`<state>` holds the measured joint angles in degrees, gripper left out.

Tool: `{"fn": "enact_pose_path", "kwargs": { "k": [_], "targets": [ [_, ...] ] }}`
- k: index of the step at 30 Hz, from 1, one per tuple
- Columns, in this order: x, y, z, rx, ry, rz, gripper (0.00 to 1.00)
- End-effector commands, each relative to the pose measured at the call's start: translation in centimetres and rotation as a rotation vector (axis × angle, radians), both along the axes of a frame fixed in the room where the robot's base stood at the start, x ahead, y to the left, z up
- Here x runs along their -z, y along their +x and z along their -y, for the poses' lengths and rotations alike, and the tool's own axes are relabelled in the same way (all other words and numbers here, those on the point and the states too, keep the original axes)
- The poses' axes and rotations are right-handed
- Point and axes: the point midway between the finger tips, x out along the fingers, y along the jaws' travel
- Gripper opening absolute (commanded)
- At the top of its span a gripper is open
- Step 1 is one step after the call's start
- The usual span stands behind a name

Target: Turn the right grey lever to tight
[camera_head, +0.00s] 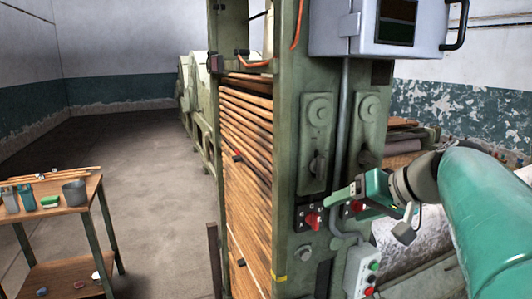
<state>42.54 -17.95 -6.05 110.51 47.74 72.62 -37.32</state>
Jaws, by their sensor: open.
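The right grey lever (367,158) is a small dark grey handle low on the right-hand plate of the green machine post. A similar left lever (318,165) sits on the left-hand plate. Any tight mark is too small to read. My gripper (330,200) reaches in from the right, its fingers pointing left across the post, below the right lever and apart from it in the picture. It is open with nothing seen between the fingers. Its depth from the post is hard to tell.
Red knobs (312,220) on black label plates lie close to my gripper. A push-button box (361,271) hangs below, and a grey cabinet (375,30) juts out above.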

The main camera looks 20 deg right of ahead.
Motion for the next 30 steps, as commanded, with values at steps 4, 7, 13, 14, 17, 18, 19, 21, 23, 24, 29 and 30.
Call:
{"fn": "enact_pose_path", "kwargs": {
  "k": [4,7,13,14,17,18,19,21,23,24,29,30],
  "targets": [
    [-2.1,-0.2,3.2,0.017,0.004,0.067,0.71],
    [-3.8,-0.7,5.6,0.026,-0.001,0.126,0.71],
    [-8.1,-2.9,11.9,0.048,-0.043,0.283,0.71],
    [-8.7,-3.3,12.7,0.049,-0.052,0.306,0.71],
    [-10.1,-4.3,14.4,0.052,-0.077,0.358,0.71],
    [-10.3,-4.4,14.7,0.05,-0.083,0.369,0.71],
    [-10.4,-4.4,14.8,0.049,-0.086,0.374,0.71],
    [-10.4,-4.1,14.8,0.048,-0.087,0.379,0.71],
    [-10.2,-3.6,14.7,0.047,-0.086,0.379,0.71],
    [-10.0,-3.1,14.6,0.046,-0.086,0.378,0.71],
    [-9.0,-0.6,14.0,0.047,-0.084,0.377,0.71],
    [-8.7,0.2,13.8,0.047,-0.084,0.376,0.71]
  ]
}}
